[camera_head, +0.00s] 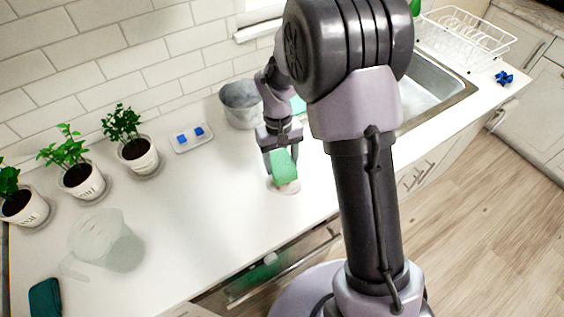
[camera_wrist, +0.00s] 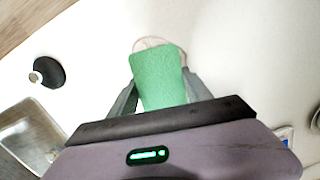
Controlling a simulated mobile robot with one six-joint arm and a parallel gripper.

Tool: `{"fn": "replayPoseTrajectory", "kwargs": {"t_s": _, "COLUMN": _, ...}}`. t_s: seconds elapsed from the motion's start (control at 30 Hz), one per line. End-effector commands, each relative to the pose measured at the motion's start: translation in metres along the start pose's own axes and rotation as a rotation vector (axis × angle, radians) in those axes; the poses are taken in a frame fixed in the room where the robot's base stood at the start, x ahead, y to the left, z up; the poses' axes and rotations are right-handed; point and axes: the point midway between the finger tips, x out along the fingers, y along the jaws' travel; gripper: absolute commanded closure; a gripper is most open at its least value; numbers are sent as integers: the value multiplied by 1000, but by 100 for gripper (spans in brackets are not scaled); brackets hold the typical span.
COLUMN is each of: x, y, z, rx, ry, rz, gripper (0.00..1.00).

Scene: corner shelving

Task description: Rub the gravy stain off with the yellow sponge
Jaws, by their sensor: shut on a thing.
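My gripper (camera_head: 281,158) is shut on a sponge (camera_head: 285,168) and points down at the counter. The sponge's visible broad face is green, not yellow; a thin paler edge shows at its bottom. In the wrist view the green face (camera_wrist: 160,78) sits between my two grey fingers (camera_wrist: 158,90). A faint pale-brown stain (camera_head: 290,188) lies on the white counter under and around the sponge's lower end. Its rim also shows past the sponge in the wrist view (camera_wrist: 146,43). The sponge covers part of it; I cannot tell whether they touch.
A grey metal pot (camera_head: 240,105) stands behind my gripper. A small white tray (camera_head: 194,145) with blue pieces, potted plants (camera_head: 137,151) and a clear jug (camera_head: 108,243) are to the left. The sink (camera_head: 432,88) is right. The counter left of the stain is clear.

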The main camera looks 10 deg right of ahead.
Motion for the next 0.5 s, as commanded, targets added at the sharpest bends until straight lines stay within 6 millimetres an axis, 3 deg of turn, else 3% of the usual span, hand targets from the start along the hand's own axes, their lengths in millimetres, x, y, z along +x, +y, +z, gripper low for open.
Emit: {"fn": "replayPoseTrajectory", "kwargs": {"t_s": 0.5, "x": -45, "y": -4, "z": 5, "rx": 3, "ry": 0, "rz": 0, "gripper": 87}}
